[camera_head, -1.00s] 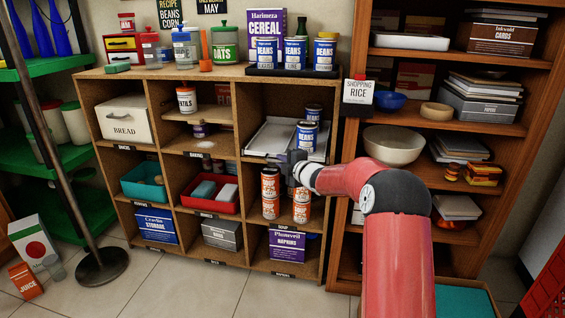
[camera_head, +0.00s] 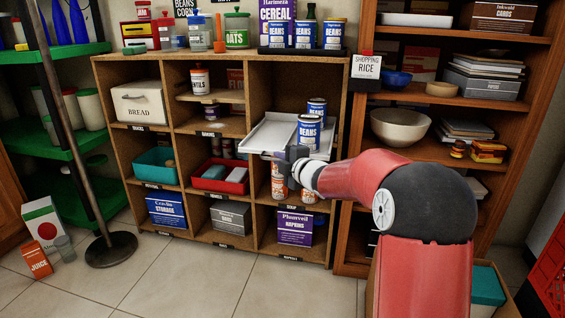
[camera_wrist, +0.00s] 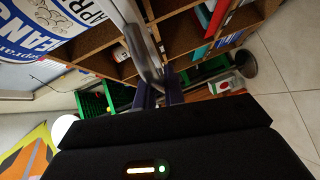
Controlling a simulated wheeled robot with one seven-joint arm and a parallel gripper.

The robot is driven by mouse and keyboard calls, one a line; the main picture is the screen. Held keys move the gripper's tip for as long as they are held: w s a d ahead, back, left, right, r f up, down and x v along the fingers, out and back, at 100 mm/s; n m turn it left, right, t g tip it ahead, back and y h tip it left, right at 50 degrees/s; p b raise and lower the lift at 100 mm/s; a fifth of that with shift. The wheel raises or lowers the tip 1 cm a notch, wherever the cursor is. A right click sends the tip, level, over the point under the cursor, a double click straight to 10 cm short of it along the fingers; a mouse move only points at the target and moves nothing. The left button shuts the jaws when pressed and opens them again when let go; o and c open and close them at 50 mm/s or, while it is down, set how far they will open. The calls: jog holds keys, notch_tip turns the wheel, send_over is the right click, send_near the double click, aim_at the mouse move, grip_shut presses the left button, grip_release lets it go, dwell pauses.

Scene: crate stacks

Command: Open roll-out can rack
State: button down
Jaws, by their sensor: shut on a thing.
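The roll-out can rack (camera_head: 262,138) is a pale grey tray in the right column of the wooden shelf, and its front juts out past the shelf face. Two blue-labelled beans cans stand upright on its right side, the front one (camera_head: 308,134) nearer me. My gripper (camera_head: 277,155) is at the rack's front edge, shut on it. In the wrist view my gripper's fingers (camera_wrist: 160,92) close around the grey front bar (camera_wrist: 142,48), with a large beans label (camera_wrist: 45,30) close at upper left. The exact grip contact is partly hidden.
Orange-labelled cans (camera_head: 278,188) stand in the compartment below, partly behind my gripper. A brown shelf unit (camera_head: 350,195) is close on the right. A black pole with a round base (camera_head: 111,249) stands at left. The tiled floor (camera_head: 200,285) in front is clear.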

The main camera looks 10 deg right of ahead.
jog(key=shift+s+a+b, duration=0.35)
jog(key=shift+s, duration=0.5)
jog(key=shift+s+a+b, duration=0.3)
jog(key=shift+s+a, duration=0.05)
jog(key=shift+s, duration=0.5)
jog(key=c, duration=1.5)
grip_release()
jog(key=v, duration=0.7)
jog(key=shift+s+d+p, duration=0.2)
jog(key=shift+s+p, duration=0.1)
jog(key=shift+p, duration=0.1)
jog(key=shift+r, duration=0.15)
